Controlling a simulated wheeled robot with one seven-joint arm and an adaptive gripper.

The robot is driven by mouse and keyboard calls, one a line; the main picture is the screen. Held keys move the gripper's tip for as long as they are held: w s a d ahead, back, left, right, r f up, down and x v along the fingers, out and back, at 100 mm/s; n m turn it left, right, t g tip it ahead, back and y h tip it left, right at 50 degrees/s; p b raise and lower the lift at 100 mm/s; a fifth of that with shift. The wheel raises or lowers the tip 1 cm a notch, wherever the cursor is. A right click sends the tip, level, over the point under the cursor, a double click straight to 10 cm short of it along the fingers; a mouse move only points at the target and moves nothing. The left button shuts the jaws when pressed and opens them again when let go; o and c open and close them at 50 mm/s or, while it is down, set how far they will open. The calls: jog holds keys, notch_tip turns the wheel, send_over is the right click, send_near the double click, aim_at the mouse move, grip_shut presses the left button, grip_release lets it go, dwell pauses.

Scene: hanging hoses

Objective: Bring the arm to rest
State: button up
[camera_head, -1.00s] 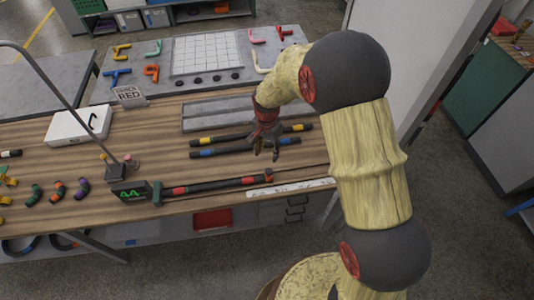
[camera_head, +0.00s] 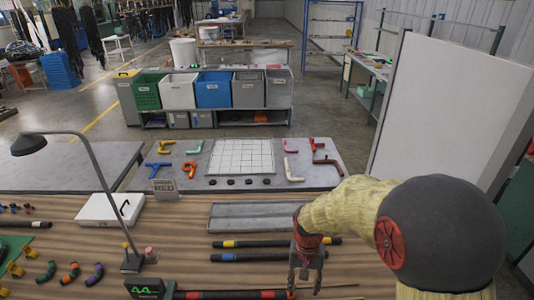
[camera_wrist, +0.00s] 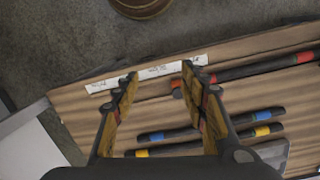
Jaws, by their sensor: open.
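My gripper (camera_head: 306,284) hangs over the wooden workbench (camera_head: 180,218), in front of the right ends of two dark hoses in the head view. One hose has yellow bands (camera_head: 230,244) and the other has blue bands (camera_head: 228,258). In the wrist view my gripper's two fingers (camera_wrist: 160,85) are spread apart with nothing between them. A hose with red bands (camera_wrist: 262,68) lies to the right of the fingers there. The arm reaches in from the right of the head view.
A white paper strip (camera_wrist: 146,74) lies along the bench edge beyond the fingertips. A lamp (camera_head: 92,185) and a white box (camera_head: 110,209) stand at the left. A grey table (camera_head: 330,178) holds coloured pipe pieces. A white panel (camera_head: 440,110) rises at the right.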

jog(key=s+d+r+n+t+b, duration=0.1)
jog(key=s+d+r+t+b, duration=0.2)
jog(key=s+r, duration=0.5)
jog(key=s+d+r+n+t+b, duration=0.1)
jog(key=s+d+r+t+b, duration=0.2)
jog(key=s+r, duration=0.5)
jog(key=s+d+b, duration=0.1)
jog(key=b, duration=0.1)
jog(key=shift+d+t+b, duration=0.35)
jog(key=shift+t+b, duration=0.05)
jog(key=shift+w, duration=0.1)
jog(key=shift+c, duration=0.7)
